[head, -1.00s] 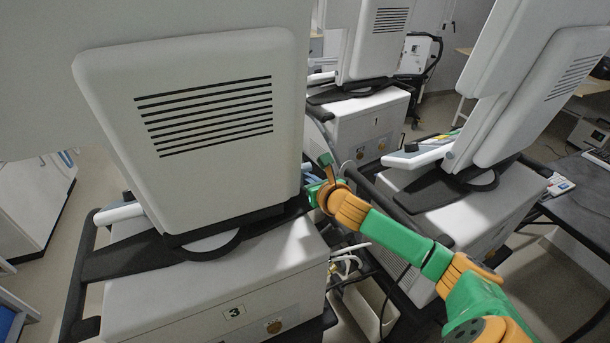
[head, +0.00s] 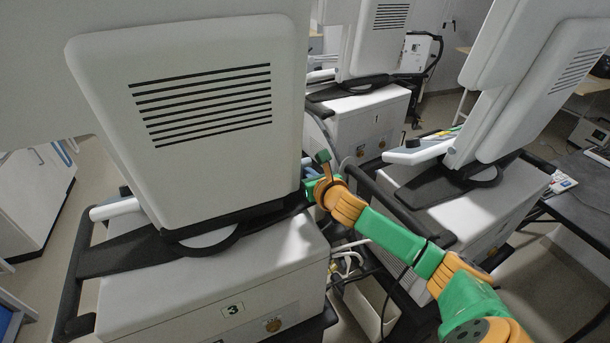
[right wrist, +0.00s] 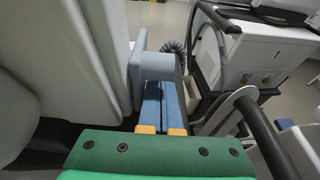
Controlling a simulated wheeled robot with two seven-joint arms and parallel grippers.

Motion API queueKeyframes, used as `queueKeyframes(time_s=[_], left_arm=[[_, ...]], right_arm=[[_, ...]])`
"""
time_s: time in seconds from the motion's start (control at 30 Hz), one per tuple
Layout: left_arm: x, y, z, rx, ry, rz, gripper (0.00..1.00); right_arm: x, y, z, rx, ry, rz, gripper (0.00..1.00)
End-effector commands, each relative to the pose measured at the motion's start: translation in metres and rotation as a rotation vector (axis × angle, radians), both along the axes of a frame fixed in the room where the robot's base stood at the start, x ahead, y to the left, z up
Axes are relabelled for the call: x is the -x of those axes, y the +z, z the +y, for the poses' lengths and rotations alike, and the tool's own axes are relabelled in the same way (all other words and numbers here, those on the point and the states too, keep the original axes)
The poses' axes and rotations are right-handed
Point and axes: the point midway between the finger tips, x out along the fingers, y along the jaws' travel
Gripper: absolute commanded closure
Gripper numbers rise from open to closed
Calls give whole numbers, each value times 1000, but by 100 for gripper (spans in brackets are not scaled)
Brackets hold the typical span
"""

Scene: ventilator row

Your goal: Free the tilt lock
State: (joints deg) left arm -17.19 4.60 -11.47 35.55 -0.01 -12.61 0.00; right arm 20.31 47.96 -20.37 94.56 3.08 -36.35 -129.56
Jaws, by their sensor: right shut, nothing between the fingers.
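The ventilator marked 3 fills the left of the head view, with its vented screen back (head: 205,110) towards me. My right gripper (right wrist: 160,95) is shut and empty, its blue fingers side by side. In the right wrist view a grey-blue bracket-like part (right wrist: 158,66) sticks out beside the screen housing (right wrist: 75,55), just beyond the fingertips. I cannot tell whether they touch it, or whether it is the tilt lock. In the head view my right arm reaches to the screen's lower right edge, and the fingertips are hidden there. My left gripper is not in view.
A dark rail (right wrist: 265,135) runs close on the right in the wrist view. The ventilator marked 1 (head: 362,125) stands behind, and another (head: 465,205) stands to the right. Cables and hoses (head: 345,262) hang between the carts. The gap between machines is narrow.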

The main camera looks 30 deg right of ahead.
Motion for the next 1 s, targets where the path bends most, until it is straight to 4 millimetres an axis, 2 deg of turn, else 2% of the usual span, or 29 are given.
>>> queueKeyframes(time_s=[0.37, 0.6, 0.7, 0.8, 1.0], left_arm=[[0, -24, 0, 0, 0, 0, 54], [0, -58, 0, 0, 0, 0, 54], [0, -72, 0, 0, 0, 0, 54], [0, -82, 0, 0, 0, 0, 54], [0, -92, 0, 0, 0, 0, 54]], right_arm=[[-3, -3, -1, 16, 0, -82, 100], [-8, -5, -1, 40, 0, -222, 100], [-11, -2, -1, 54, 1, -305, 100], [-14, 6, -3, 60, 1, -306, 100], [-19, 11, -3, 73, -1, -426, 100]])
